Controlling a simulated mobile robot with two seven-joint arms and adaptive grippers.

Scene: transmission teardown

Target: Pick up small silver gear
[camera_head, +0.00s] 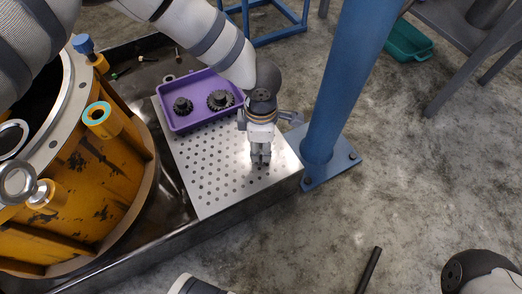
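My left gripper (260,160) points straight down over the right part of a perforated metal plate (208,188). Its fingers look close together, but they are too small to tell whether they are shut or hold something. I cannot make out a small silver gear; anything at or under the fingertips is hidden. Two dark gears, a smaller one (182,106) and a larger toothed one (220,100), lie in a purple tray (192,123) on the plate, to the left of and behind the gripper. My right gripper is not in view.
A large yellow housing (85,205) stands left of the plate. A blue column (338,85) rises close to the plate's right edge. A teal bin (405,43) is at the back right. A dark rod (368,270) lies on the floor at the front.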

